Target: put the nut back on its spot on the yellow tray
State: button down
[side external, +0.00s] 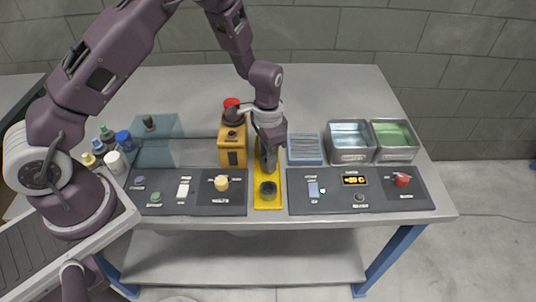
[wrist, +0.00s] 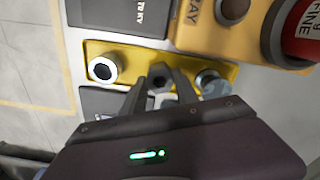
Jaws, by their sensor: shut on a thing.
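The yellow tray (side external: 259,205) lies near the table's front edge, between two dark control panels. It also shows in the wrist view (wrist: 135,57). My gripper (side external: 268,170) points down over the rear part of the tray. In the wrist view, its fingers (wrist: 161,82) are shut on a small dark nut (wrist: 159,73), seen over the middle of the tray. A round holder with a dark hexagonal centre (wrist: 103,69) stands at the tray's left end there. A round metal piece (wrist: 211,82) is at the other end. I cannot tell the nut's height above the tray.
A yellow-orange box (side external: 232,152) with a red knob on top (side external: 231,103) stands close behind and left of the tray. Dark panels with switches and knobs flank it (side external: 205,202), (side external: 385,203). A blue ribbed block (side external: 305,150) and two metal bins (side external: 350,155) stand to the right.

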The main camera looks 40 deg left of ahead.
jog(key=shift+f, duration=0.2)
jog(key=c, duration=0.9)
grip_release()
jog(key=shift+o, duration=0.2)
jog(key=s+r+n+t, duration=0.1)
jog(key=s+r, duration=0.2)
jog(key=r, duration=0.8)
jog(key=s+r+n+t, duration=0.1)
jog(key=s+r, duration=0.1)
jog(key=r, duration=0.8)
jog(key=s+a+r+n+t, duration=0.1)
jog(key=s+r, duration=0.4)
jog(key=s, duration=0.5)
jog(key=s+a+r+n+t, duration=0.1)
jog(key=s+r, duration=0.3)
jog(key=s, duration=0.6)
jog(key=shift+s+a+r+n+t, duration=0.2)
jog(key=shift+s+r+n+t, duration=0.15)
jog(key=shift+t, duration=0.45)
